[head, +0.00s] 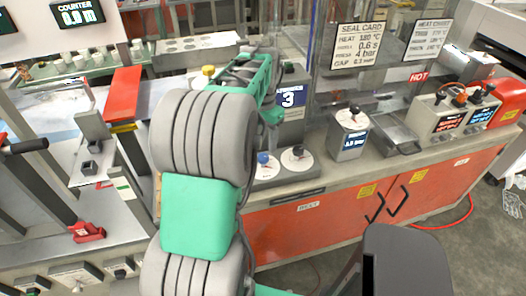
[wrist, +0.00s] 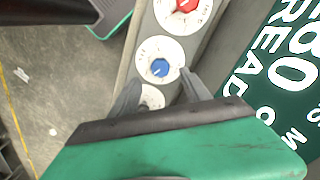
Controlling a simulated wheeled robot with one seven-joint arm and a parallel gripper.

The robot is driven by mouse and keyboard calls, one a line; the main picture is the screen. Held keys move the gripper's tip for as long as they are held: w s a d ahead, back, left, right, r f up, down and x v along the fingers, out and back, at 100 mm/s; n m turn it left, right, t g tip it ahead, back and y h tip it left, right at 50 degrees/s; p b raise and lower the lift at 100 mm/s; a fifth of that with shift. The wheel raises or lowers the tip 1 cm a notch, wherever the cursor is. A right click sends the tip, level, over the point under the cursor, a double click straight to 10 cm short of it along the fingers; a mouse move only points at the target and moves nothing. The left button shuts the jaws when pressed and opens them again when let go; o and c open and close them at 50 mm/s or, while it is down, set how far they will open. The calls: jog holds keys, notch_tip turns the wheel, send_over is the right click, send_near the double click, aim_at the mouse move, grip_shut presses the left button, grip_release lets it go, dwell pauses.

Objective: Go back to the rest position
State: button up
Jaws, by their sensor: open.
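My gripper (wrist: 160,92) is open and empty in the wrist view. Its two grey fingers are spread on either side of a panel of round white dials. A blue knob (wrist: 159,67) on one dial shows just beyond the fingertips, and a red knob (wrist: 186,4) is farther up. A third dial (wrist: 151,97) shows between the fingers and is partly hidden by the gripper body. I cannot tell if the fingers touch the panel. In the head view my arm reaches over the bench, and its fingertips cannot be made out. The blue knob (head: 263,158) shows right of my arm.
The bench has orange doors (head: 350,215) with black handles. A dial box (head: 350,133), a metal tray (head: 390,133) and a control box (head: 450,112) stand to the right. A clear screen rises behind. A red-topped post (head: 122,95) stands left of my arm.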

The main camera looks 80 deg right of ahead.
jog(key=shift+r, duration=0.85)
